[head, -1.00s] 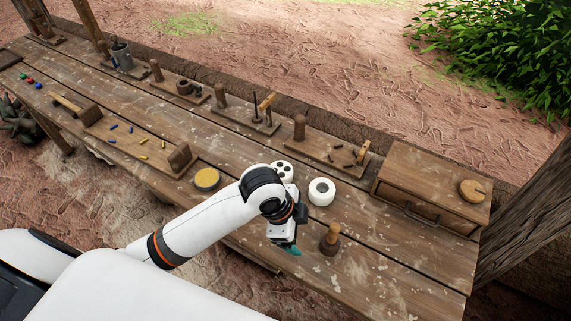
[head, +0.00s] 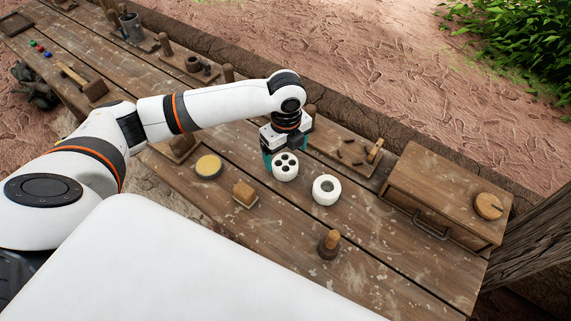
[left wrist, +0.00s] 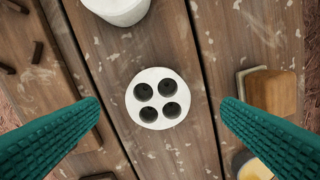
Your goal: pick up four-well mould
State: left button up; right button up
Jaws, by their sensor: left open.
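The four-well mould (head: 285,166) is a short white cylinder with four dark round holes in its top, standing upright on the wooden table. It also shows in the middle of the left wrist view (left wrist: 158,98). My left gripper (head: 284,158) is above the mould in the head view. In the left wrist view its teal fingers (left wrist: 160,108) are wide apart, one on each side of the mould, with clear gaps and nothing between them touching it. My right gripper is not in view.
A white single-hole mould (head: 326,190) stands close to the right of the four-well mould. A wooden block (head: 244,194) and a yellow-topped round tin (head: 208,167) are to the left. A wooden stamp (head: 329,244) stands in front; a drawer box (head: 445,195) is at right.

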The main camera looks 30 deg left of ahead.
aim_at(285, 163)
pick_arm(q)
jog(key=shift+w+a+f+p, duration=0.1)
jog(key=shift+f+p, duration=0.15)
jog(key=shift+f, duration=1.25)
jog(key=shift+w+a+f+p, duration=0.1)
jog(key=shift+f+p, duration=0.1)
jog(key=shift+f, duration=1.3)
jog(key=c, duration=1.2)
jog(key=shift+r, duration=0.1)
